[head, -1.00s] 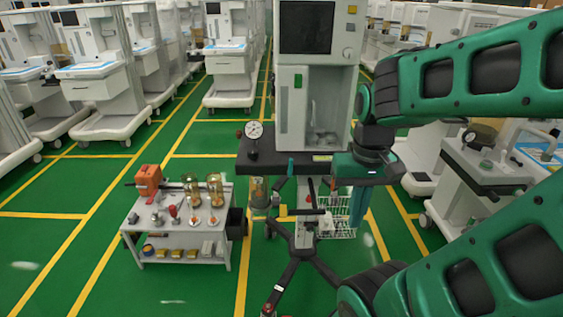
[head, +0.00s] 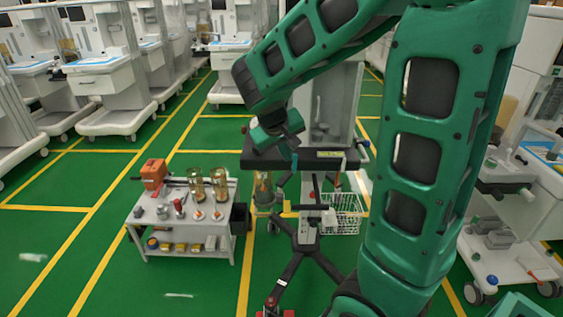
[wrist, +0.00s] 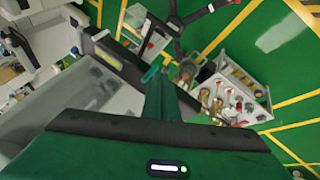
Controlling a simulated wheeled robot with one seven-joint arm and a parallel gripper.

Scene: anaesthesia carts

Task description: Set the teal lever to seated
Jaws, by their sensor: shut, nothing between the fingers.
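My gripper (head: 293,168) is in front of the dark shelf (head: 322,161) of the middle anaesthesia cart, near that shelf's left part. In the wrist view its teal fingers (wrist: 158,82) are together and hold nothing. I cannot single out the teal lever with certainty; small bright teal bits show around the fingertips in the wrist view, but they may be the fingers themselves. A glass canister (head: 263,192) hangs below the shelf's left end.
A white table (head: 148,238) with an orange box (head: 153,173) and brass-and-glass canisters (head: 219,184) stands left of the cart. A wire basket (head: 344,214) hangs at the cart's lower right. Another cart stands at the right. Green floor is clear at the lower left.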

